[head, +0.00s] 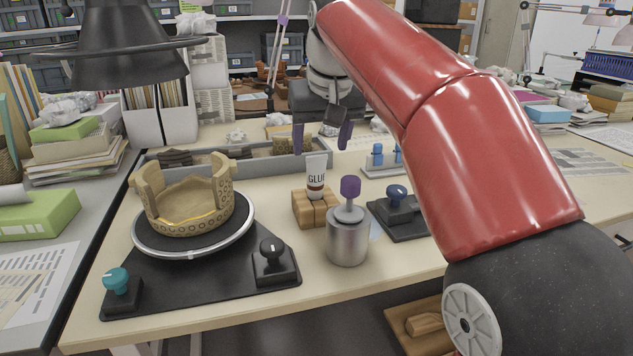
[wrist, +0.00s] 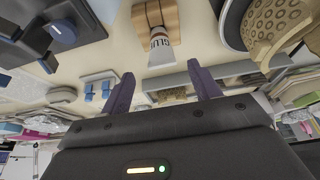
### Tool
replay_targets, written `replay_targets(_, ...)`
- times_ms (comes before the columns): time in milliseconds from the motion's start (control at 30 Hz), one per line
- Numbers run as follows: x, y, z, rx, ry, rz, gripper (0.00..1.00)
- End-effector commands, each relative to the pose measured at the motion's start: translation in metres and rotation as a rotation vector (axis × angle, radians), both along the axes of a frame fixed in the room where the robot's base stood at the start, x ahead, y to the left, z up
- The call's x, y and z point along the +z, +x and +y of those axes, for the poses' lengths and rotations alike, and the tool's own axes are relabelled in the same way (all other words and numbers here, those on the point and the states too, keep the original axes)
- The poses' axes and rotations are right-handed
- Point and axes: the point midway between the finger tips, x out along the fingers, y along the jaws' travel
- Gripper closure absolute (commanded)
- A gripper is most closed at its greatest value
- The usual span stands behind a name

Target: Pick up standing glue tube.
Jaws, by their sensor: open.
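The white glue tube (head: 317,172), marked "GLUE", stands upright on its dark cap end in a wooden block (head: 308,209) on the table. My gripper (head: 322,138) is open and empty, with its two purple fingers above and slightly behind the tube in the head view. In the wrist view the glue tube (wrist: 160,48) and the wooden block (wrist: 157,18) appear upside down. The tube lies beyond the gap between the fingertips (wrist: 165,80), apart from both fingers.
A metal canister with a purple knob (head: 348,238) stands just in front of the block. A partly rebuilt pot (head: 190,205) sits on a turntable at left. A grey tray (head: 222,163) lies behind. A dark stand with a blue knob (head: 400,215) is at right.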

Motion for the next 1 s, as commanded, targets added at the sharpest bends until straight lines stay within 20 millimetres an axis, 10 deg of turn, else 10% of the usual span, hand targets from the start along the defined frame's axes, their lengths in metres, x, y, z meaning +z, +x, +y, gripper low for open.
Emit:
replay_targets(600, -0.046, 0.019, 0.008, 0.000, 0.000, -0.001, 0.38)
replay_targets(1000, -0.046, 0.019, 0.008, 0.000, 0.000, -0.001, 0.79)
